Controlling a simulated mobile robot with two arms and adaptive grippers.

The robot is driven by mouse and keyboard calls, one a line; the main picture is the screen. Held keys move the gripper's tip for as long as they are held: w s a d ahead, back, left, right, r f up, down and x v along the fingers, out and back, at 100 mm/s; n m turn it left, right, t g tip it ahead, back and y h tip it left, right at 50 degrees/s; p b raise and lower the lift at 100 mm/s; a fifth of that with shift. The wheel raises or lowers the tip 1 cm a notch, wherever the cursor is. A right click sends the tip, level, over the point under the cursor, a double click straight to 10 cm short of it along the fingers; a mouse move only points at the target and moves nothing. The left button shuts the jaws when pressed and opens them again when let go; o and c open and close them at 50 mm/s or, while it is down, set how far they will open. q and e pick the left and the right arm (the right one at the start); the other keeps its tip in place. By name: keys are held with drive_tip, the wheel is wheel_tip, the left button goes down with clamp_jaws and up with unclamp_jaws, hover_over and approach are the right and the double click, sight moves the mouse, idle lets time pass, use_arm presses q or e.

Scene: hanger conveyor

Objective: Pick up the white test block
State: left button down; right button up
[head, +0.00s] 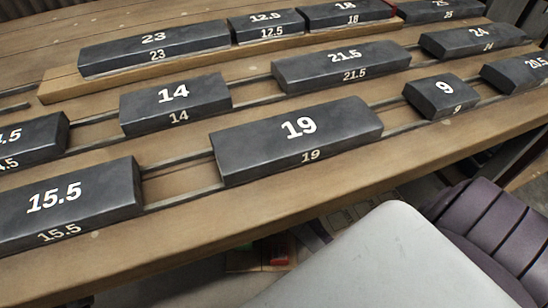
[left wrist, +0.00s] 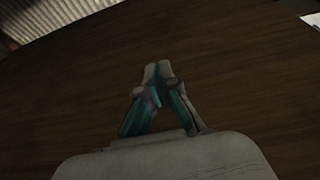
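I see no block that is clearly the white test block in either view. The head view shows several dark grey blocks with white numbers, such as the block marked 19 (head: 255,148), the block marked 14 (head: 150,110) and the block marked 9 (head: 420,98). My left gripper (left wrist: 158,70) shows in the left wrist view over a dark wooden surface (left wrist: 240,75). Its fingers meet at the tips, with nothing visible between them. My right gripper is in neither view.
The blocks sit on a wooden table (head: 270,205) with thin metal rails. Blocks marked 23 (head: 110,58) and 12.5 (head: 243,28) stand on a raised wooden strip (head: 60,88). A small red thing (head: 278,250) lies below the table. A pale corner (left wrist: 312,20) shows in the left wrist view.

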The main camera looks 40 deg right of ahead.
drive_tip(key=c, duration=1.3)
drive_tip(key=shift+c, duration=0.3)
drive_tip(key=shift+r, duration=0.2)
